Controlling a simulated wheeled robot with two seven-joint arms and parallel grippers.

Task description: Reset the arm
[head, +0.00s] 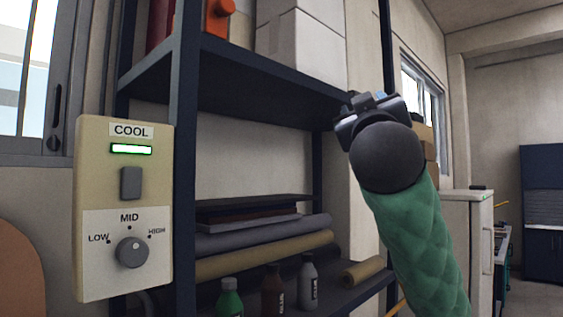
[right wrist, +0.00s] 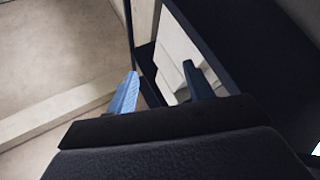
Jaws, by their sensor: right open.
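My right arm, in a green quilted velvet cover, rises from the bottom right of the head view. Its gripper (head: 372,102) is at the top of the arm, in front of the shelf's right post, and its fingers are mostly hidden there. In the right wrist view the two blue fingers of the right gripper (right wrist: 162,88) stand apart with nothing between them. A beige control panel (head: 95,190) is at the left of the head view, with a lit green COOL light, a switch and a grey knob (head: 132,253) pointing near MID. My left gripper is not in view.
A dark metal shelf (head: 184,150) stands behind the panel. It holds white boxes (head: 305,50), rolled fabric (head: 265,262) and several bottles (head: 272,290). A pale cabinet (head: 467,225) stands right of my arm. The room is open at far right.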

